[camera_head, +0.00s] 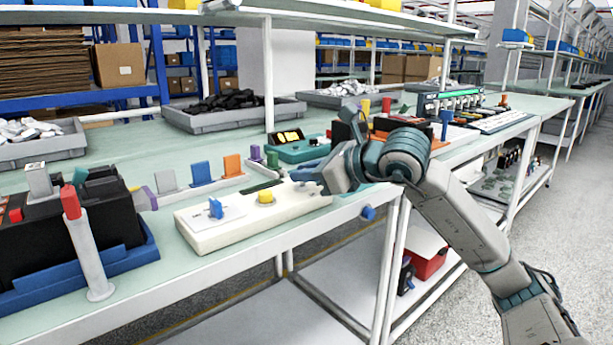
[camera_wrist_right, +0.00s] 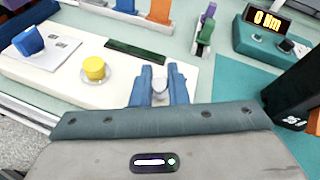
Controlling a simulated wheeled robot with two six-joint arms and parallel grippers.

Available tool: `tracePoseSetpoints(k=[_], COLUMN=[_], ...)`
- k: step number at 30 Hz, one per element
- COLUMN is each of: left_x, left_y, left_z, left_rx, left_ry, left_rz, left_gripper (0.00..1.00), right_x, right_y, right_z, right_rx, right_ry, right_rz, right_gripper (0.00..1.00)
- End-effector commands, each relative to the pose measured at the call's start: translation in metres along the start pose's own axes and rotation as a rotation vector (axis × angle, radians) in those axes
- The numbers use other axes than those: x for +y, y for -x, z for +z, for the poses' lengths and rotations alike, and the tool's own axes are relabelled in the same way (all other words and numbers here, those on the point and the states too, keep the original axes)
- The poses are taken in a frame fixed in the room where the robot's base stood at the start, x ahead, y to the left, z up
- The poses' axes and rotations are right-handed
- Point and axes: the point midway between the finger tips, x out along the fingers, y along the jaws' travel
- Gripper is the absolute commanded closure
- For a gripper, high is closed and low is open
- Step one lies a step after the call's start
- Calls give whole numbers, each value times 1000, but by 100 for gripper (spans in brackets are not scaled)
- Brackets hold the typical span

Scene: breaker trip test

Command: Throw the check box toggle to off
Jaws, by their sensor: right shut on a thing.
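The check box (camera_head: 240,226) is a long white box at the front edge of the bench. It carries a blue lever on a white plate (camera_head: 216,208), a yellow button (camera_head: 265,197) and a dark display strip (camera_wrist_right: 136,50). My right gripper (camera_head: 308,177) is over the right end of the box. In the right wrist view its two blue fingers (camera_wrist_right: 160,72) are closed around a small grey toggle (camera_wrist_right: 160,87). The fingers hide much of the toggle, so its tilt is hard to tell. My left gripper is not in view.
A teal meter (camera_head: 298,150) with a lit yellow display stands behind the box. Coloured upright pieces stand in a rail (camera_head: 201,174) behind it. A black block in a blue tray (camera_head: 75,269) and a red-topped white post (camera_head: 85,245) stand at left.

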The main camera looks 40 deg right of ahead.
Motion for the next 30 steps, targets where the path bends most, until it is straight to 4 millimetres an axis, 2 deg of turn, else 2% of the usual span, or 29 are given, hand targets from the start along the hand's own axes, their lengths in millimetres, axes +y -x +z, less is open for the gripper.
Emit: tracePoseSetpoints(k=[15, 16, 19, 30], left_x=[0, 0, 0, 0], left_y=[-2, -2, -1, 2], left_z=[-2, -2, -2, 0], left_rx=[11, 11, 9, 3], left_ry=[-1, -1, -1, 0], left_rz=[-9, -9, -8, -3], left_gripper=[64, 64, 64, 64], right_x=[0, 0, 0, 0], right_y=[0, 0, 0, 2], right_z=[0, 0, 0, -1], right_rx=[-5, -5, -5, -4], right_ry=[2, 1, 1, 2], right_rz=[-1, -1, -1, -2], right_gripper=[100, 84, 64, 64])
